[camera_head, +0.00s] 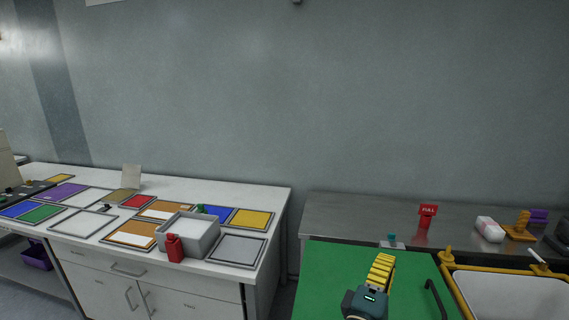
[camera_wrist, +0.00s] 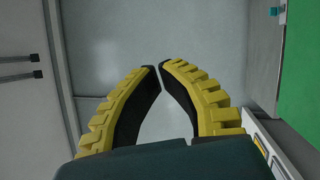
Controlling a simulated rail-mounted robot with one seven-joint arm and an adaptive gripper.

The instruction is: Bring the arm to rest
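My gripper (camera_head: 386,257) shows at the lower right of the head view, in front of the green surface (camera_head: 325,275). Its two yellow ribbed fingers and dark body are visible there. In the wrist view the black-lined fingers (camera_wrist: 159,66) curve inward and their tips almost meet. Nothing shows between them, so my gripper looks shut and empty. Most of my arm is out of view.
A yellow-rimmed white basin (camera_head: 510,292) stands at right.

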